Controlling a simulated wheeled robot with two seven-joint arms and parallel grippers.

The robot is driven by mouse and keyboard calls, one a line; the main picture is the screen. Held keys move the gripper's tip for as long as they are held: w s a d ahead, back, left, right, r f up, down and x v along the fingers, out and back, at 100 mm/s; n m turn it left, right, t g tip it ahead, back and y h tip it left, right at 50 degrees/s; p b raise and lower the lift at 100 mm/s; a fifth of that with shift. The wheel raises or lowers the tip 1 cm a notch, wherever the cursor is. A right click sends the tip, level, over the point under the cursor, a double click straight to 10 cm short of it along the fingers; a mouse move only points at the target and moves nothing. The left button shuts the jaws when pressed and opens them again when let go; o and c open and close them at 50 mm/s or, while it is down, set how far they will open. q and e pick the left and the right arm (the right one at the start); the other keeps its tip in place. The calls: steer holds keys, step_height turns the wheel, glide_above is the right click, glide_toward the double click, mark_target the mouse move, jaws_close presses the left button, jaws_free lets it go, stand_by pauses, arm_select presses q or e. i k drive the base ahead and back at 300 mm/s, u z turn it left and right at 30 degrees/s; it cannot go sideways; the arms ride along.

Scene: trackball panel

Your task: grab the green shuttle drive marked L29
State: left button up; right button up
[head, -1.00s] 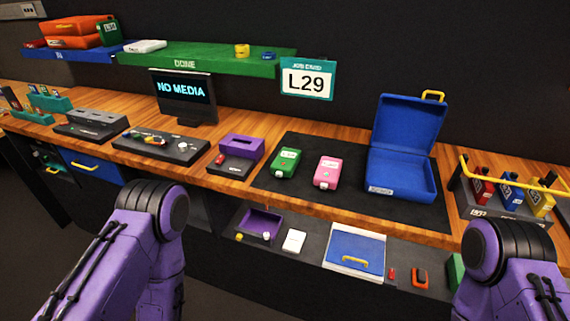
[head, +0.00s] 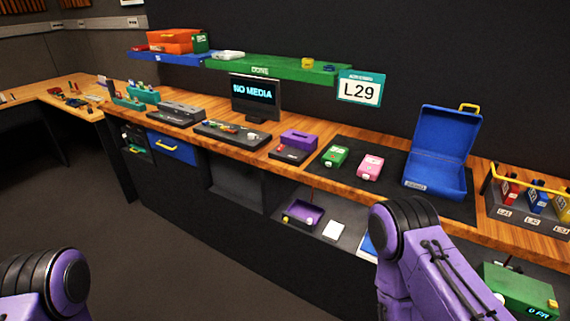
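A green drive (head: 335,157) lies on the dark mat on the workbench, beside a pink drive (head: 370,167); any marking on it is too small to read. Another green block (head: 200,43) with a pale label stands at the right end of the blue shelf, next to orange cases; its label is also unreadable. The job card (head: 359,88) on the wall reads L29. Only purple links of my arms show at the bottom left and bottom right. Neither gripper is in view.
An open blue case (head: 440,155) stands on the mat's right side. A rack (head: 528,208) of coloured drives is at the far right. Open floor (head: 160,250) lies in front at left, with another desk (head: 60,90) beyond.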

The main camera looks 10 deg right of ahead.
mark_target(337, 154)
steer(key=u, duration=0.45)
steer(key=i, duration=0.9)
steer(key=z, duration=0.35)
